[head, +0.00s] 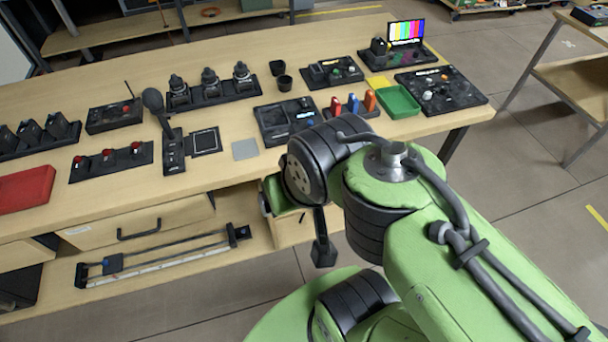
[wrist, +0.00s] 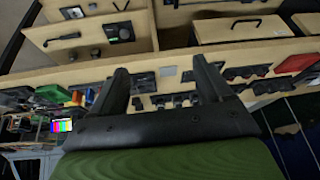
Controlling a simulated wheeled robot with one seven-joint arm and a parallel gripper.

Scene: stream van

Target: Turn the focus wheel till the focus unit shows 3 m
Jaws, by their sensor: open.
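No readable label or distance marks the focus unit, so I cannot tell which device it is. A dark panel with a round dial (wrist: 119,32) shows beyond my fingers in the wrist view, on the pale front of the bench; its reading is too small to make out. A dark console (head: 287,118) with small displays and a blue knob sits on the bench in the head view, just behind my arm. My gripper (wrist: 161,68) is open and empty, its two dark fingers apart and touching nothing. In the head view my arm mostly hides it.
The bench (head: 225,178) holds several dark control units. A green tray (head: 398,101) and a colour-bar monitor (head: 406,31) are at the right, a red tray (head: 25,188) at the left. A drawer (head: 135,225) and a lower shelf lie below.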

